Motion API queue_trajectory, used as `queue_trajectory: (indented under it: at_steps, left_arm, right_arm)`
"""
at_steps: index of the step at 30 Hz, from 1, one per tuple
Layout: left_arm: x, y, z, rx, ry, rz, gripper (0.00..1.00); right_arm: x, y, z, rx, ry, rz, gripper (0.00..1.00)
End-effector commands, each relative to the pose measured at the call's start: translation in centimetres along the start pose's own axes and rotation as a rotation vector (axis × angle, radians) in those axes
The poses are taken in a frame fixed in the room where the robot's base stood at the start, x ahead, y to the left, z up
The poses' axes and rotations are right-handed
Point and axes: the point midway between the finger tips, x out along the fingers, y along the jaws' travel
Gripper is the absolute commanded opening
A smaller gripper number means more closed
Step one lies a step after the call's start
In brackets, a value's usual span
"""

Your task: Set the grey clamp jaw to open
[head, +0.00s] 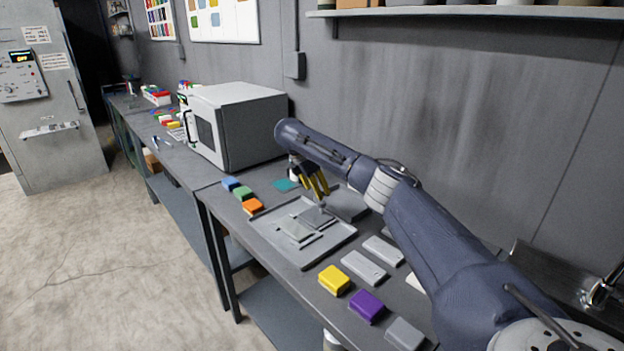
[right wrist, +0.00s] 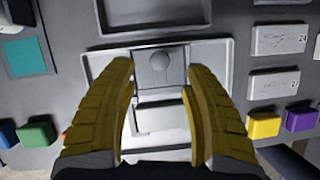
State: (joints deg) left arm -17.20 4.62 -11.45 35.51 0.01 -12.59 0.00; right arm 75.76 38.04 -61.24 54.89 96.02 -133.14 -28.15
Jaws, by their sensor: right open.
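A grey tray (head: 258,222) on the bench holds a clamp fixture. Its grey jaw (head: 314,217), with a round knob, appears in the right wrist view as a grey piece (right wrist: 151,82) at the upper middle of the tray. A pale flat plate (head: 294,229) lies beside it, toward the bench front, and shows below the jaw in the right wrist view (right wrist: 160,118). My right gripper (head: 321,193) points down over the jaw. Its yellow fingers (right wrist: 160,70) are open on either side of the knob; contact cannot be told. My left gripper is not in view.
Blue (head: 230,183), green (head: 243,193) and orange blocks (head: 253,206) sit left of the tray. Yellow (head: 334,280), purple (head: 367,306) and grey blocks (head: 404,334) sit right, near labelled grey plates (head: 363,267). A white oven (head: 240,125) stands behind left.

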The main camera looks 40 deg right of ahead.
Motion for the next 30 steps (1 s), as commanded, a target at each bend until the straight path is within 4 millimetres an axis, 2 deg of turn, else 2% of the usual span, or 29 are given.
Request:
queue_trajectory:
  at_steps: [1, 6, 12, 30]
  left_arm:
    - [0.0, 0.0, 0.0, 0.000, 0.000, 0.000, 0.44]
    - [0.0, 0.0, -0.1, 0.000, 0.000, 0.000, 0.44]
    - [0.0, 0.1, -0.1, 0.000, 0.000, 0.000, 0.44]
    - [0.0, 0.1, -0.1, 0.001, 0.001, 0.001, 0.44]
  right_arm:
    - [-1.0, 0.1, 0.0, -0.002, 0.001, 0.003, 0.50]
    - [-3.4, 0.1, 0.0, -0.001, 0.000, 0.002, 0.50]
    - [-5.0, 0.0, 0.0, 0.000, -0.001, 0.000, 0.50]
    - [-5.6, 0.0, -0.1, 0.001, -0.001, 0.002, 0.50]
